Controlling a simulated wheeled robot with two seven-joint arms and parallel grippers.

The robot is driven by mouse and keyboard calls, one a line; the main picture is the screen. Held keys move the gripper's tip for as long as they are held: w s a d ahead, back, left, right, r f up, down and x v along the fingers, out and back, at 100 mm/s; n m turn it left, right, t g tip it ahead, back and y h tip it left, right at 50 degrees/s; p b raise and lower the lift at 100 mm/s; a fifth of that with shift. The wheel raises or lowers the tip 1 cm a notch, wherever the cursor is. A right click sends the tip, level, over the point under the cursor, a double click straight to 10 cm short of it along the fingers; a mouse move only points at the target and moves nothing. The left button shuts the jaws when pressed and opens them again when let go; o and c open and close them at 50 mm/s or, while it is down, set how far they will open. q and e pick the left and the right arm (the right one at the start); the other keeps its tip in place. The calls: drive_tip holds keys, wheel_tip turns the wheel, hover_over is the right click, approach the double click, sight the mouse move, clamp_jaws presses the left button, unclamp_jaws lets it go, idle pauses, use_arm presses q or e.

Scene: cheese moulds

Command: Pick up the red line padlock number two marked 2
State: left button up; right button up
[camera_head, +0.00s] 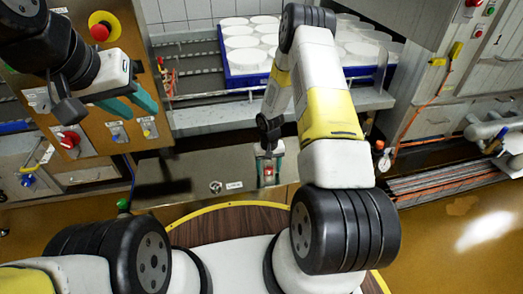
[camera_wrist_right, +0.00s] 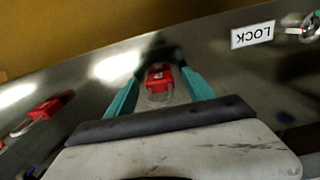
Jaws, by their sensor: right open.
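A red padlock (camera_wrist_right: 158,76) with a small pale mark, too small to read surely, lies on the grey metal surface in the right wrist view. It also shows as a small red spot in the head view (camera_head: 268,170). My right gripper (camera_wrist_right: 161,80) is open, its teal fingers on either side of this padlock; I cannot tell whether they touch it. In the head view the right gripper (camera_head: 268,160) points down over the panel. A second red padlock (camera_wrist_right: 50,107) lies to the left in the wrist view, its mark unreadable. My left gripper (camera_head: 133,103) is open and empty at upper left.
A "LOCK" label (camera_wrist_right: 252,35) sits on the metal panel beside a round fitting. A control cabinet (camera_head: 125,45) with a red emergency button (camera_head: 100,32) stands near my left arm. A blue tray (camera_head: 236,79) of white moulds is behind. Pipes run along the right.

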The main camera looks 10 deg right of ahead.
drive_tip(key=shift+c, duration=0.4)
clamp_jaws()
